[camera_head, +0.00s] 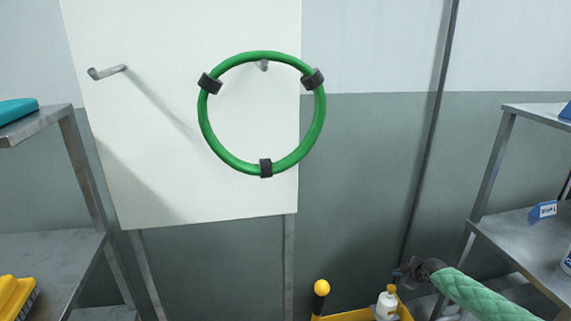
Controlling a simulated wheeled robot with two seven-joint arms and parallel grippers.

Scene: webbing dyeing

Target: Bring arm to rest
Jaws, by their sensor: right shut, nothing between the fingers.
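My right gripper (401,273) shows low in the right half of the head view, at the end of my arm in its green quilted sleeve. It is dark and small in the picture, shut, with nothing held. It is above and beside a white bottle (386,305) with a yellow top; I cannot tell whether they touch. A green ring (206,128) with black clamps hangs in front of a white board (150,170), on a hook (262,66) at its top, apart from my gripper. My left gripper is not in view.
A bare hook (106,72) sticks out of the board at left. Metal shelves stand at left (50,250) and right (520,240). A yellow cart (345,316) with a yellow knob (321,287) is at the bottom. A yellow brush (14,296) lies on the left shelf.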

